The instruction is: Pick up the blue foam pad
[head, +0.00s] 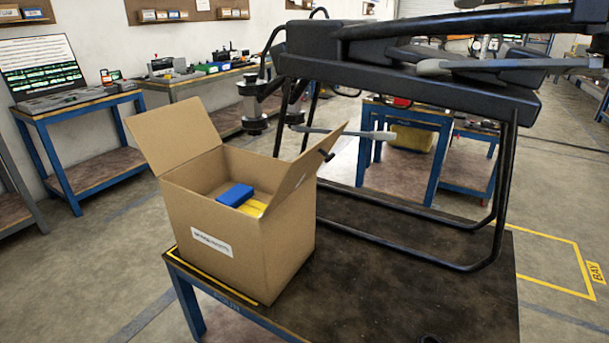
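The blue foam pad (235,195) is a small blue block inside the open cardboard box (225,248). It lies near a yellow item (253,208), and its lower parts are hidden by the box walls. The box has a white label on its front, and its left and right flaps stand up and outward. The box stands on the left part of a dark-topped table (420,295). Neither of my grippers shows in the head view.
A large dark spray drone (410,80) stands on the table behind and right of the box. Its leg frame and arms overhang the table. The front right of the tabletop is mostly clear.

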